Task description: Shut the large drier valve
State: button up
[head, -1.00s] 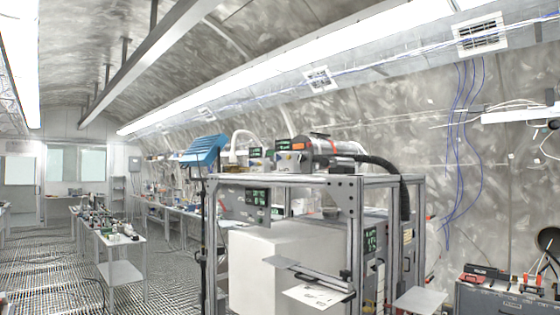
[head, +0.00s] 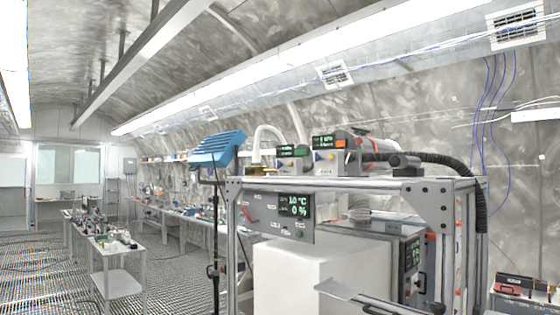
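I cannot pick out the large drier valve for certain. A grey panel (head: 280,217) hangs at the upper left front of a metal-framed rack (head: 330,183). It has green displays reading about 10 °C and 0 %, and a small red part (head: 247,214) that may be a lever; its position is unclear. On the rack top stand a grey unit with a green display and orange parts (head: 338,147) and smaller boxes with displays (head: 291,153). A black corrugated hose (head: 440,162) runs down the right side. My gripper is not in view.
A large white box (head: 315,272) fills the lower rack. A grey plate and bar (head: 352,296) stick out in front. A blue lamp head on a stand (head: 215,149) is at the rack's left. Work tables (head: 120,262) stand farther left, with open grated floor (head: 40,270) beside them.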

aim_at(315, 156)
jog(key=i+j, duration=0.85)
jog(key=j+u, duration=0.05)
jog(key=j, duration=0.1)
